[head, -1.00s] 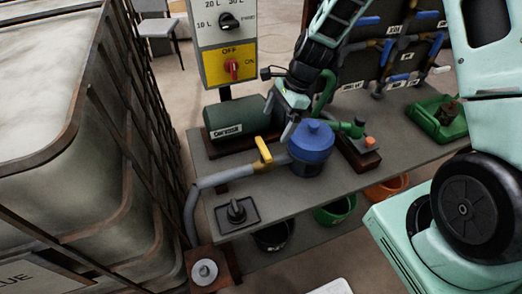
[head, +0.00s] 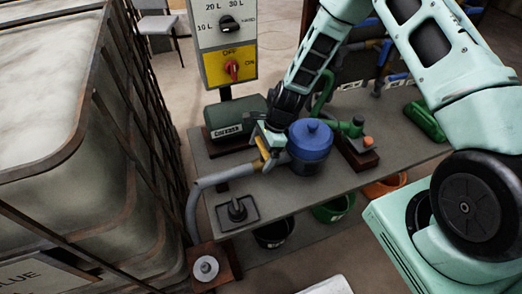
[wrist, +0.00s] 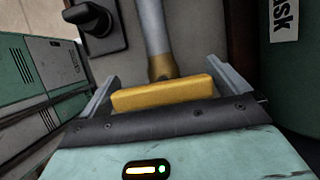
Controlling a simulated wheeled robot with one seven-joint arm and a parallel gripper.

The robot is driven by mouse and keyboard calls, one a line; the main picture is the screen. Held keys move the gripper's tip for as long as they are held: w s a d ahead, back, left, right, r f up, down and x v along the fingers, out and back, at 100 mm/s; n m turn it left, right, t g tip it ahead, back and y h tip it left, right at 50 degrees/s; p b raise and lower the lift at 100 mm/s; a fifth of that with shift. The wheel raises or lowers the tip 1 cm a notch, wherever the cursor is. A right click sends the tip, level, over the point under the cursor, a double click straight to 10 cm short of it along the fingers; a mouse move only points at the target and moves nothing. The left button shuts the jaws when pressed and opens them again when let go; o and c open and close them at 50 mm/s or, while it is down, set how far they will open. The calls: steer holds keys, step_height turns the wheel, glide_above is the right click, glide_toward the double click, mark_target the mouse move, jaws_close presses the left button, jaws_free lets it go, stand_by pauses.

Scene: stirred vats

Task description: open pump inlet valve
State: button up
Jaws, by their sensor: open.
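The inlet valve has a yellow handle (head: 262,148) on the grey inlet pipe (head: 222,178), just left of the blue pump (head: 311,140). In the head view my gripper (head: 268,146) is down at this handle and partly hides it. In the wrist view the yellow handle (wrist: 162,93) lies crosswise between the open fingers of my gripper (wrist: 166,88). A gap shows at the right finger; the left end of the handle is close to the left finger. The pipe (wrist: 153,30) runs away from the handle.
A black knob on a plate (head: 237,209) sits at the bench's front left. A caged tank (head: 60,150) stands left. Buckets (head: 273,234) are under the bench.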

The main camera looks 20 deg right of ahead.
steer(key=c, duration=0.7)
steer(key=shift+n, duration=0.3)
steer(key=n+g+b, duration=0.1)
steer(key=n, duration=0.2)
steer(key=shift+s+n+g, duration=0.1)
steer(key=shift+n+g, duration=0.2)
steer(key=shift+n, duration=0.1)
steer(key=n, duration=0.2)
steer(key=n+g+h+b, duration=0.1)
steer(key=n, duration=0.1)
steer(key=shift+s+d+n+g, duration=0.1)
steer(key=shift+n+g, duration=0.2)
steer(key=n+b, duration=0.1)
steer(key=n, duration=0.1)
steer(key=n+h, duration=0.1)
steer(key=n, duration=0.1)
steer(key=shift+d+g+h+b, duration=0.1)
steer(key=shift+g+h+b, duration=0.2)
steer(key=shift+g+b, duration=0.1)
steer(key=shift+s+d+n+h+b, duration=0.15)
steer(key=shift+n+h, duration=0.3)
steer(key=shift+n, duration=0.8)
steer(key=shift+w+n+h+b, duration=0.1)
steer(key=shift+n+h+b, duration=0.25)
steer(key=shift+n, duration=0.9)
